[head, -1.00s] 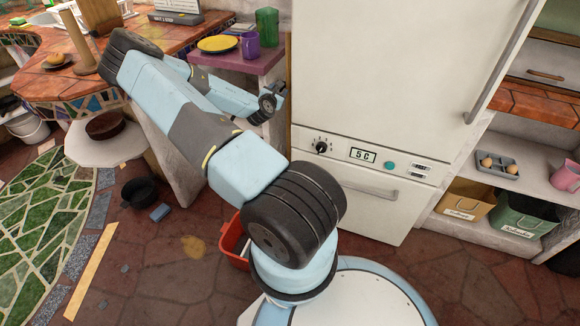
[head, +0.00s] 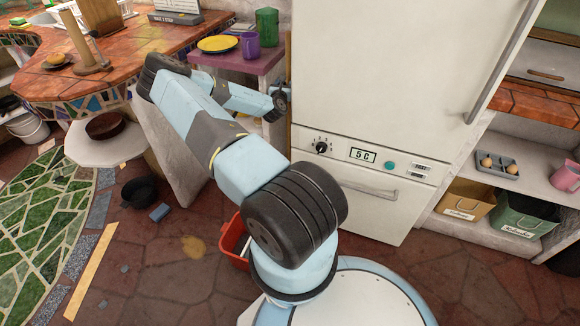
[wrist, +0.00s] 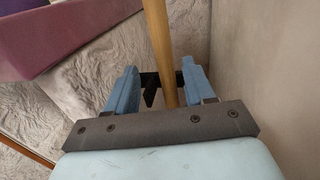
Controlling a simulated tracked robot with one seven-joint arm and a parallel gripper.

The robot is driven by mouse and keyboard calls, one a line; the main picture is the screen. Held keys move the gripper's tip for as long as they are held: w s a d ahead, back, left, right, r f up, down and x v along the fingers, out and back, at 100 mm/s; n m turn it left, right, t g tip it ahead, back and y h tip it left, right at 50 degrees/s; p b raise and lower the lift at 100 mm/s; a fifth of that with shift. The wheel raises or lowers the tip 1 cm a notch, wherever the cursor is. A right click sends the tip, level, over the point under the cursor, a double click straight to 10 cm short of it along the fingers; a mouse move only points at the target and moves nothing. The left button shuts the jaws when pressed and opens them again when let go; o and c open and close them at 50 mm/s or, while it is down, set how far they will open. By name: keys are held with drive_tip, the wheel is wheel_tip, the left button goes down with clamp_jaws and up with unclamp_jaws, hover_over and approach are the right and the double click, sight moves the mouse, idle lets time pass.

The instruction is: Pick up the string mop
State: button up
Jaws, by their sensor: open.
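The string mop shows only as its wooden handle (wrist: 158,40) in the wrist view. The handle runs from the top edge down between the two blue fingers of my gripper (wrist: 158,72). The fingers are open, one on each side of the handle, with a gap on the left; whether the right finger touches it I cannot tell. The mop's string head is hidden. In the head view my gripper is at the far end of my arm, between the purple side table and the fridge, too small to make out its fingers.
The white fridge (head: 380,90) stands close to the right of my gripper. The purple side table (head: 262,68) is to its left, holding a yellow plate (head: 217,44) and cups. A red bin (head: 232,243), black pot (head: 139,192) and blue sponge (head: 159,212) are on the floor.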

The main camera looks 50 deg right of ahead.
sight(288, 76)
drive_tip(key=shift+x, duration=3.2)
drive_tip(key=shift+s, duration=0.1)
drive_tip(key=shift+c, duration=0.4)
drive_tip(key=c, duration=0.9)
